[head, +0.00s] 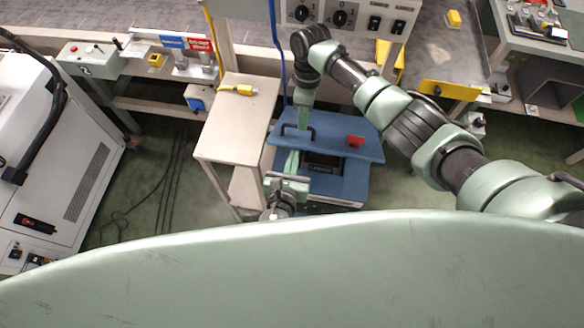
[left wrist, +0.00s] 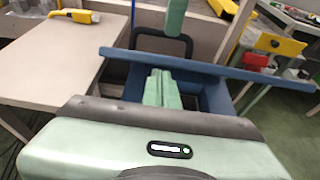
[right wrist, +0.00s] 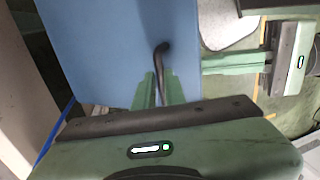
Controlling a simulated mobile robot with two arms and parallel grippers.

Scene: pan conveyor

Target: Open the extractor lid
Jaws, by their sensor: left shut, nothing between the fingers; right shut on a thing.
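The extractor is a blue box (head: 340,187) with a blue lid (head: 345,125). The lid is partly raised; in the left wrist view its plate (left wrist: 235,70) is nearly edge-on above the open box (left wrist: 215,97). A black handle (head: 297,132) stands on the lid's left part. My right gripper (right wrist: 158,88) is shut on this handle (right wrist: 163,58). My left gripper (head: 291,160) is shut and empty at the lid's front edge, and its fingers (left wrist: 162,80) reach toward the lid's underside; contact is unclear. It also shows in the right wrist view (right wrist: 220,63).
A pale table (head: 235,125) with a yellow tool (head: 237,90) stands just left of the extractor. A red part (head: 355,141) sits on the lid. A control panel (head: 350,18) and a conveyor frame (head: 160,103) are behind. Cables lie on the green floor at left.

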